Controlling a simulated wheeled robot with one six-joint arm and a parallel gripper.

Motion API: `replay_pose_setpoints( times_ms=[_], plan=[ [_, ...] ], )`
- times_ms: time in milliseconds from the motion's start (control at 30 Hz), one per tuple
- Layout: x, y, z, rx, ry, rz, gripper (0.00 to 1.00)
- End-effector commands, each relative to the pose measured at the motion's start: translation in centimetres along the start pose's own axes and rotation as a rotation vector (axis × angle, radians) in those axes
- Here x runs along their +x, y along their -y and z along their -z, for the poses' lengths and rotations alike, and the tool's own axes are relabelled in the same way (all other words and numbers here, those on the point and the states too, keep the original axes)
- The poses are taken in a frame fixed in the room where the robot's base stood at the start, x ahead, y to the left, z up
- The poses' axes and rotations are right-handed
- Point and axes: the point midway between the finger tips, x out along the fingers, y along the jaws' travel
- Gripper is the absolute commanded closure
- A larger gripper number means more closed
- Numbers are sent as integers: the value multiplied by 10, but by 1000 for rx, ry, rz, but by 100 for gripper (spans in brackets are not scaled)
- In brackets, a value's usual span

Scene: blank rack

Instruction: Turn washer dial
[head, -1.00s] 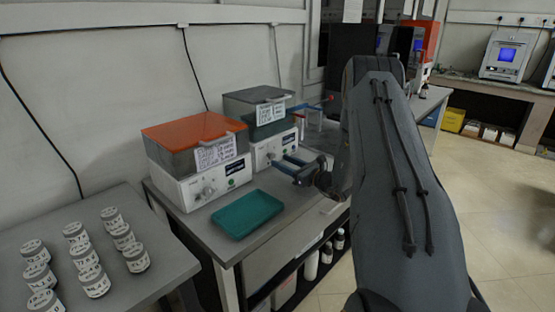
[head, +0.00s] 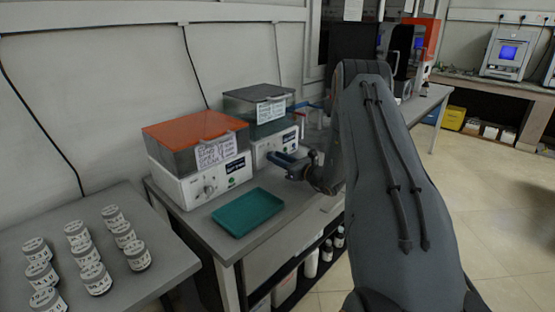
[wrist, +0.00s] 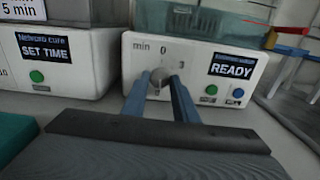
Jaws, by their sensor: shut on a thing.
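The washer is the right-hand machine, with a white base (head: 286,141) and a dark see-through lid (head: 258,108). In the wrist view its white front (wrist: 133,62) carries a dial (wrist: 157,88) with marks "min", "0" and "3" above it. Its display (wrist: 232,66) reads "READY", with a green button (wrist: 212,89) and a blue button (wrist: 238,93) below. My gripper (wrist: 160,82) is shut on the dial, one blue finger on each side. The fingers hide part of the dial, so its pointer cannot be made out. In the head view my gripper (head: 273,157) is at the washer's front.
To the left stands a similar machine with an orange lid (head: 188,128); its display (wrist: 45,48) reads "SET TIME". A teal tray (head: 247,212) lies in front of it. Several labelled jars (head: 92,278) stand on the left table. A red-and-blue handled thing (wrist: 280,42) is right of the washer.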

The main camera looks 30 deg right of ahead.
Motion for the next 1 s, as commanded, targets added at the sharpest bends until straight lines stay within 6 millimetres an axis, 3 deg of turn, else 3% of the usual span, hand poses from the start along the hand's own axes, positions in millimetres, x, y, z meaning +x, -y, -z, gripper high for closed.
replay_pose_setpoints(
  times_ms=[200,500,533,600,1000],
  plan=[
    [0,0,1,108,1,0,96],
    [0,0,0,120,1,0,96],
    [0,0,0,120,1,0,69],
    [0,0,0,119,1,0,57],
    [-8,1,0,119,0,1,56]
  ],
)
